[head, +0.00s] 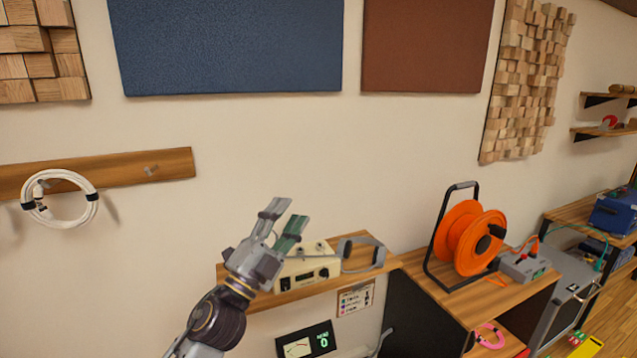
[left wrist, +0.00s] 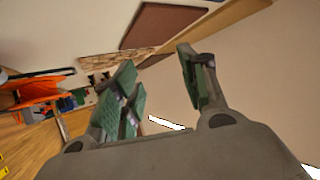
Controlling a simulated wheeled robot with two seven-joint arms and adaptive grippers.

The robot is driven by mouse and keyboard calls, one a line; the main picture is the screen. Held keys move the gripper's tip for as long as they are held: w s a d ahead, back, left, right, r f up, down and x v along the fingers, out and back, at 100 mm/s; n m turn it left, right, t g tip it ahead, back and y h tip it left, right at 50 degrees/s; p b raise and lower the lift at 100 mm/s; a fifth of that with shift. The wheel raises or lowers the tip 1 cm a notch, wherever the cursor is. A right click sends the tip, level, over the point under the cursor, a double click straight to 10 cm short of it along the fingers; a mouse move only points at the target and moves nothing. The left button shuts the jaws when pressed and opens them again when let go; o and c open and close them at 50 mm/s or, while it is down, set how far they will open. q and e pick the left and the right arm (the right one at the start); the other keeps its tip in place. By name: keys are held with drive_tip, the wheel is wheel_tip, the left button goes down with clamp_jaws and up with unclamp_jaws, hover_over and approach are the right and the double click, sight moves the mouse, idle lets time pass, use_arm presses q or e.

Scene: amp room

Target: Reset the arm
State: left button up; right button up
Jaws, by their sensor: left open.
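My left gripper (head: 281,222) is raised in front of the wall in the head view, its fingers pointing up and slightly right. Its green-padded fingers are apart with nothing between them. In the left wrist view the same open fingers (left wrist: 158,92) show, with wall and room behind them. In the head view the gripper overlaps the left part of a cream box with knobs (head: 308,270) on a wooden shelf (head: 345,283); I cannot tell whether they touch. My right gripper is not in view.
A coiled white cable (head: 62,222) hangs from a wooden rail (head: 120,172) at left. Headphones (head: 362,252) sit on the shelf. An orange cable reel (head: 468,238) and a grey box (head: 524,266) stand on a cabinet at right. The wall above the gripper is clear up to the panels.

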use_arm(q)
drive_tip(key=s+a+f+n+g+y, duration=0.1)
drive_tip(key=a+f+n+g+y, duration=0.1)
drive_tip(key=a+f+n+y, duration=0.45)
drive_tip(key=a+f+n+g+y, duration=0.1)
drive_tip(key=a+f+n+y, duration=0.25)
drive_tip(key=f, duration=0.55)
drive_tip(key=s+a+f+n+g+y, duration=0.1)
drive_tip(key=a+f+n+g+y, duration=0.1)
drive_tip(key=a+f+n+y, duration=0.45)
drive_tip(key=s+f+n+g+h, duration=0.3)
drive_tip(key=s+f+g, duration=0.9)
drive_tip(key=s+f, duration=0.95)
drive_tip(key=s+f+g, duration=0.1)
drive_tip(key=s+f, duration=0.1)
drive_tip(key=f, duration=1.5)
drive_tip(key=s+f, duration=0.2)
drive_tip(key=f, duration=1.4)
drive_tip(key=s+a+f+g, duration=0.1)
drive_tip(key=s+a+f, duration=0.2)
drive_tip(key=s+f, duration=1.6)
drive_tip(key=shift+s+a+f+m, duration=0.15)
drive_tip(key=shift+s+m, duration=0.3)
drive_tip(key=shift+s, duration=0.95)
